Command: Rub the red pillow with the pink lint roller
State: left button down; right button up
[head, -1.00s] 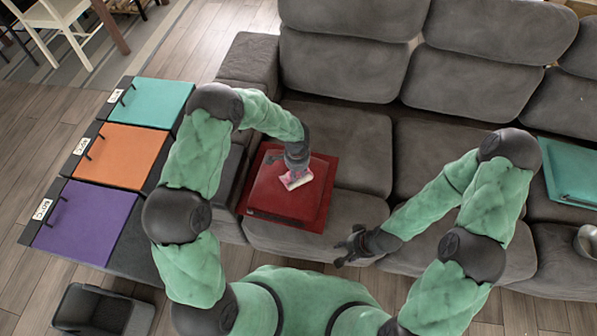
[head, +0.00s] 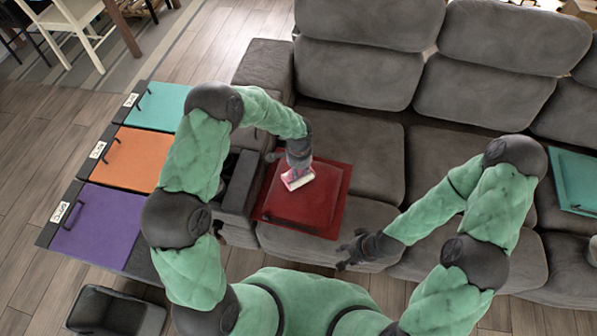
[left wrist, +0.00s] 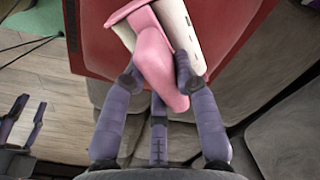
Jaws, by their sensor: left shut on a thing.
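The red pillow (head: 322,207) lies flat on the seat of the grey sofa, near its left armrest. My left gripper (head: 298,165) is shut on the pink lint roller (head: 298,179), at the pillow's upper left part. The roller's white head lies over the red surface; I cannot tell for sure whether it touches. In the left wrist view, the fingers of my left gripper (left wrist: 160,90) close around the pink handle (left wrist: 168,62), with the white head beyond it and the red pillow (left wrist: 92,40) behind. My right gripper (head: 350,250) is empty at the sofa's front edge, its fingers apart.
The grey sofa (head: 440,160) spans the back and right. A teal pillow (head: 575,180) lies on its right side. Purple (head: 95,225), orange (head: 138,157) and teal (head: 165,106) lidded boxes stand at left. A dark open bin (head: 115,312) stands on the wooden floor.

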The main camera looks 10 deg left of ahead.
pick_arm(q)
jog(key=shift+r+p, duration=1.1)
jog(key=shift+r, duration=0.95)
